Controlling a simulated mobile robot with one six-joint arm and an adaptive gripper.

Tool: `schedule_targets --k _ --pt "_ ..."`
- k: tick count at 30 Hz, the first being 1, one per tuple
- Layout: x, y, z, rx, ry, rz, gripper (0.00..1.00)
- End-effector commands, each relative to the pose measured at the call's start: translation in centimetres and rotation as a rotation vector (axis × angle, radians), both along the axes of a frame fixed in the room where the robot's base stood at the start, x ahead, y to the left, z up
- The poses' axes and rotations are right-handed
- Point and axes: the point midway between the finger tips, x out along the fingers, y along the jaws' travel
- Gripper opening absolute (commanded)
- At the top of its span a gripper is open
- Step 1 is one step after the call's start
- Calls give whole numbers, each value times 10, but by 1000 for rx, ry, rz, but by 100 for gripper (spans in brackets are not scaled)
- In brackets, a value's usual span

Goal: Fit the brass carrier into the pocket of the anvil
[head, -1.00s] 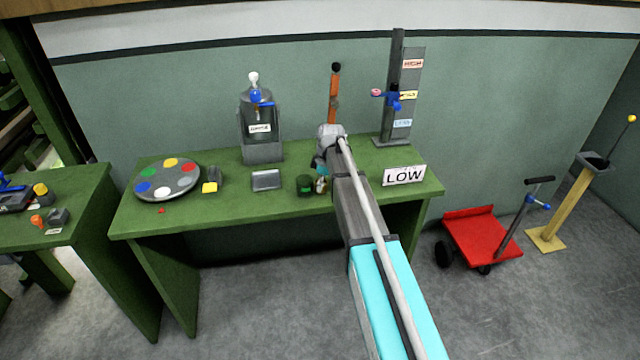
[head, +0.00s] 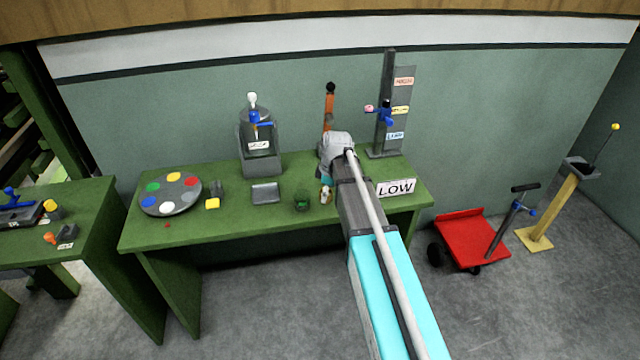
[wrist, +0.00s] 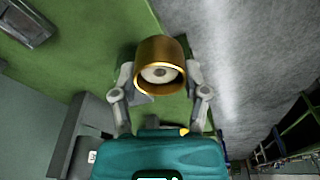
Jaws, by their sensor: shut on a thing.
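The brass carrier, a short gold-coloured cylinder with a pale round centre in its open end (wrist: 160,56), is between the fingers of my gripper (wrist: 160,78) in the wrist view. The gripper is shut on it, and the green table lies behind. In the head view my own arm hides most of the gripper; a small brass-coloured piece (head: 326,196) shows below the wrist, near the table's front edge. I cannot tell for certain which thing is the anvil, and no pocket shows clearly.
A dark green cup (head: 302,203) stands just left of the held piece. A LOW sign (head: 396,188) stands right. A grey post (head: 388,110) rises behind.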

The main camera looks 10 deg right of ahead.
Motion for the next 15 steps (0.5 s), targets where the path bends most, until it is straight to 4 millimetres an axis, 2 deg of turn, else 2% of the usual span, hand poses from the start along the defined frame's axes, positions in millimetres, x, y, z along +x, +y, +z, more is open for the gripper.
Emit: schedule_targets --k 1,6,15 --pt "-14 -1 8 0 0 -1 10" --pt "-36 -3 17 0 0 -1 10" --pt "-51 -5 23 0 0 -1 10"
